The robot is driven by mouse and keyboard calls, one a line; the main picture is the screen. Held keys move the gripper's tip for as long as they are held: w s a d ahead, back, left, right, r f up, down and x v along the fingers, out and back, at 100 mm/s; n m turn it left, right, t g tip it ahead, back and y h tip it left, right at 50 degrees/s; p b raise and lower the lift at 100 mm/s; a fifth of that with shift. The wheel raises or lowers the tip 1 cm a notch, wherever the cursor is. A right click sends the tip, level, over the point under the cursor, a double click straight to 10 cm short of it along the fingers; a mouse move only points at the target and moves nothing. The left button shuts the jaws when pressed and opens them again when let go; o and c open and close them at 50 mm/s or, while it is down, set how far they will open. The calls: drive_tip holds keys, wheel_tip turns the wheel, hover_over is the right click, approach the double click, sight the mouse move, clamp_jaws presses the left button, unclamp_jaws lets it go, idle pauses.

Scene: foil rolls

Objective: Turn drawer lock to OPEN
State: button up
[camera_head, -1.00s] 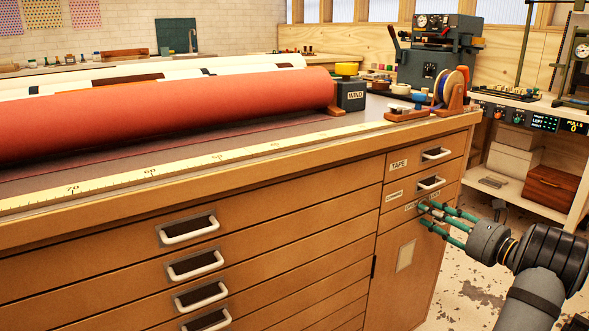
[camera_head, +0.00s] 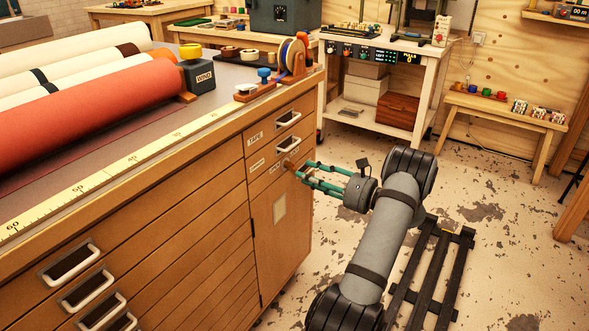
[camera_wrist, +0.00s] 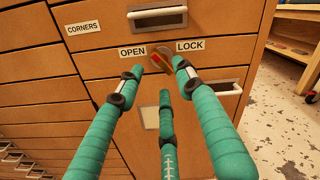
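The drawer lock (camera_wrist: 161,60) is a small metal knob with a red mark, set in a wooden drawer front between the OPEN label (camera_wrist: 132,52) and the LOCK label (camera_wrist: 190,45). The red mark looks slanted, its upper end toward the OPEN side. My gripper (camera_wrist: 159,74) has green fingers spread around the front of the knob, one to its left, one to its right and one below. Gaps show between the tips and the knob; whether any tip touches is unclear. In the head view my gripper (camera_head: 299,169) is at the cabinet's right drawer column, and the fingers partly hide the lock.
A drawer handle (camera_wrist: 157,17) is above the lock, and another handle (camera_wrist: 226,88) is below right, close to the right finger. The cabinet (camera_head: 150,230) carries a red roll (camera_head: 90,115) on top. Open floor (camera_head: 470,190) lies to the right.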

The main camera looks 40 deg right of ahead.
sight(294, 169)
drive_tip(key=shift+x, duration=2.75)
drive_tip(key=c, duration=0.3)
clamp_jaws()
